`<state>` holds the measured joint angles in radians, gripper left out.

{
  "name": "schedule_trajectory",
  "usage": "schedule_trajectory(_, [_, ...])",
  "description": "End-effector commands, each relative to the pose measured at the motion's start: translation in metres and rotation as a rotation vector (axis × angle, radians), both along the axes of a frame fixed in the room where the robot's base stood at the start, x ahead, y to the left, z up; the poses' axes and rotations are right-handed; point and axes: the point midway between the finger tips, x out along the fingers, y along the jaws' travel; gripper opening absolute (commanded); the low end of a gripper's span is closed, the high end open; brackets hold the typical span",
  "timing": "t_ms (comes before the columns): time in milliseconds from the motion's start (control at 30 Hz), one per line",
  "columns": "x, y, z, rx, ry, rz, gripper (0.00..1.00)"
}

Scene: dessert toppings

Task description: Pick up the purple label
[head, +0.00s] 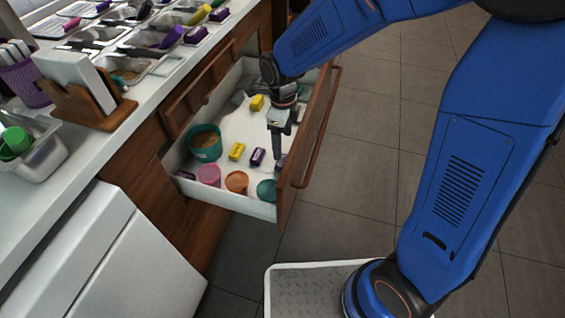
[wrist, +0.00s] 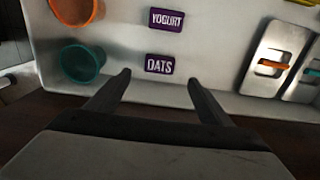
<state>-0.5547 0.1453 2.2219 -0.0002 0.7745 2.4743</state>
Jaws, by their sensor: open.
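Two purple labels lie flat in the open drawer. The OATS label is nearer and lies just ahead of the gap between my fingertips. In the head view, one purple label (head: 257,157) lies in the drawer, and another (head: 281,162) is close to my fingers and partly hidden. My gripper (head: 276,148) points down into the drawer near its front panel. It is open and empty, with its fingers (wrist: 158,77) apart in the wrist view.
The wooden drawer front (head: 312,140) stands close to my gripper. The drawer also holds yellow labels (head: 237,151), a teal tub (head: 205,142), and pink (head: 209,175), orange (head: 236,181) and teal (head: 266,190) cups. Metal lids (wrist: 270,50) lie at right in the wrist view.

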Motion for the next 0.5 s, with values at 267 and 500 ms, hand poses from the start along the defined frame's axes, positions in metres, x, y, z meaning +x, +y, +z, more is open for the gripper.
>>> schedule_trajectory(267, [0.0, 0.0, -0.033, -0.002, 0.002, 0.0, 0.73])
schedule_trajectory(500, [-0.001, 0.0, -0.051, -0.001, 0.003, 0.0, 0.73])
